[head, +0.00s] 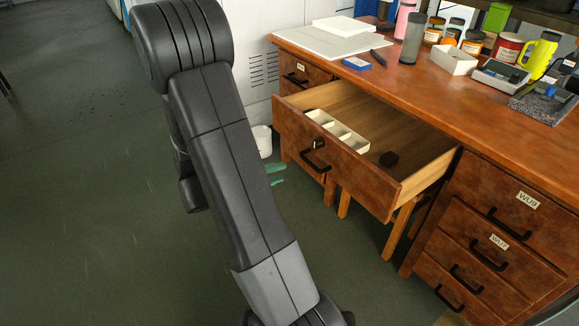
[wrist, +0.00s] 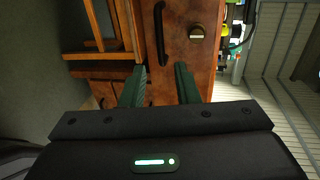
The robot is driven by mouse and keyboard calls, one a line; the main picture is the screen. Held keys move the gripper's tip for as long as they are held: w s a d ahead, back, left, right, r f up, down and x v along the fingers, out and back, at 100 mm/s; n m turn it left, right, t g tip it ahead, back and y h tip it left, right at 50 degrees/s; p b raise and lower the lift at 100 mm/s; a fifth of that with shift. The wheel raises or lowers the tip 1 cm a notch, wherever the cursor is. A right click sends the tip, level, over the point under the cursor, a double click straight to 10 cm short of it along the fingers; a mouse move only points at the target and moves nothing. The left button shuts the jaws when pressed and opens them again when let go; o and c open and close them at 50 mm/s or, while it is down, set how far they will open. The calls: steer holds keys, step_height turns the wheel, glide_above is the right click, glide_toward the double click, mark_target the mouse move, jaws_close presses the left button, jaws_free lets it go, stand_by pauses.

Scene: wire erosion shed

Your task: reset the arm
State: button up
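My arm (head: 225,150) reaches down across the head view and hides most of my gripper. Only the green fingertips (head: 276,175) of my gripper show, left of the open drawer. In the wrist view my gripper (wrist: 160,68) is open, its two green fingers apart with nothing held. The wooden drawer front (wrist: 176,75) faces it, and its black handle (wrist: 160,50) appears in line with the gap between the fingers. In the head view the fingertips are apart from this handle (head: 314,162).
Bottles, cans and boxes crowd the desktop. A white bucket (head: 263,141) stands behind my arm. The green floor at left is clear.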

mark_target(311, 162)
steer(key=shift+v, duration=0.75)
steer(key=b+x, duration=0.3)
steer(key=x, duration=1.1)
steer(key=shift+r, duration=0.1)
steer(key=shift+s, duration=0.15)
